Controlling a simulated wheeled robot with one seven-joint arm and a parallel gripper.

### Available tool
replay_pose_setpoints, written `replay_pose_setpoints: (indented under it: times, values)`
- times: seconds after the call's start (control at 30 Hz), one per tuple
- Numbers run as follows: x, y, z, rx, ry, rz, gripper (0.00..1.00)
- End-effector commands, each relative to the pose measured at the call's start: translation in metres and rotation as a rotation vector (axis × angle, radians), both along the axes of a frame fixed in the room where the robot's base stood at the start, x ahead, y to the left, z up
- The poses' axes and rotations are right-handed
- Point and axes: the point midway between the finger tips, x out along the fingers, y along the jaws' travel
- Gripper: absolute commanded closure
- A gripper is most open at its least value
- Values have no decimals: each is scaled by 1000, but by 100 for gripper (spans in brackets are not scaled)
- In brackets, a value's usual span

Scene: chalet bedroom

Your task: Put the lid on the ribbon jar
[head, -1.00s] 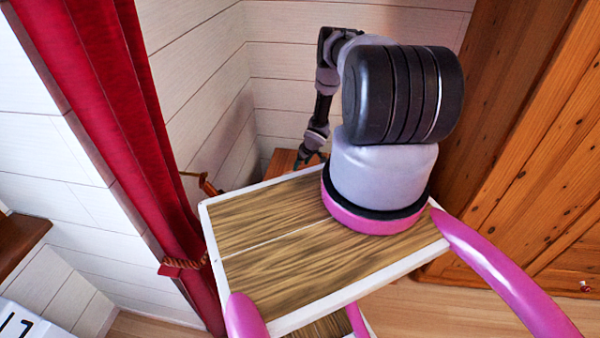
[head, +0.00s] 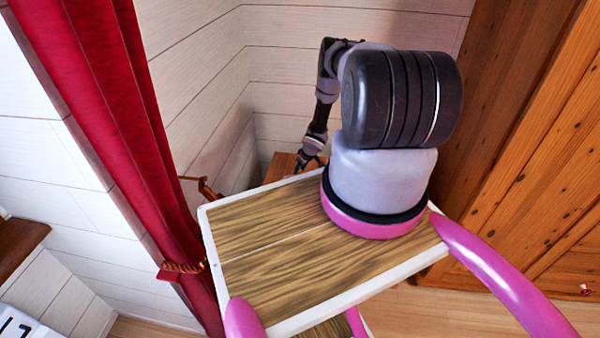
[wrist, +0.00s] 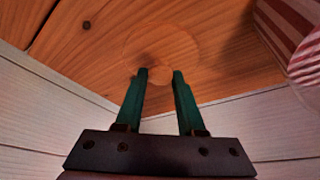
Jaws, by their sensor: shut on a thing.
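In the wrist view, a round wooden lid (wrist: 180,42) shows against wood of nearly the same colour, so its edge is faint. My gripper (wrist: 160,72) has its two green fingers on either side of the lid's small round knob (wrist: 155,76) and is shut on it. Whether the lid touches the wood behind it, I cannot tell. In the head view my gripper (head: 308,160) is small and dark, low by the wooden furniture, and the lid cannot be made out. A red-and-white striped thing (wrist: 298,38) stands at the right of the wrist view; I cannot tell whether it is the ribbon jar.
A wooden piece of furniture (head: 279,166) stands in the corner, partly hidden by my own body. White plank walls (head: 290,100) close in behind it. A red curtain (head: 110,110) hangs at the left, and a large wooden cabinet (head: 535,160) stands at the right.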

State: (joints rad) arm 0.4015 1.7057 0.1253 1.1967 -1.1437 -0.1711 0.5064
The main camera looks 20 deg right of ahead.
Motion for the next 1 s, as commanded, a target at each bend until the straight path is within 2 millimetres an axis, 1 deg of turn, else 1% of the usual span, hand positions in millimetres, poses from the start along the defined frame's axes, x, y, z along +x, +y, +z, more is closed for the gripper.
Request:
replay_pose_setpoints:
  times: [0.17, 0.4, 0.57, 0.67, 0.77, 0.87, 0.9, 0.97, 1.0]
  values:
    - [1, 0, 21, -1, -1, 1, 100]
    - [1, -1, 69, -1, -1, 0, 100]
    - [1, 0, 93, -1, -1, 0, 100]
    - [3, 4, 113, -3, -2, -2, 100]
    - [5, 11, 144, -7, 0, -8, 100]
    - [4, 23, 184, -11, 5, -21, 100]
    - [2, 29, 201, -13, 7, -25, 100]
    - [-1, 39, 226, -17, 10, -36, 100]
    - [-5, 46, 242, -19, 13, -43, 100]
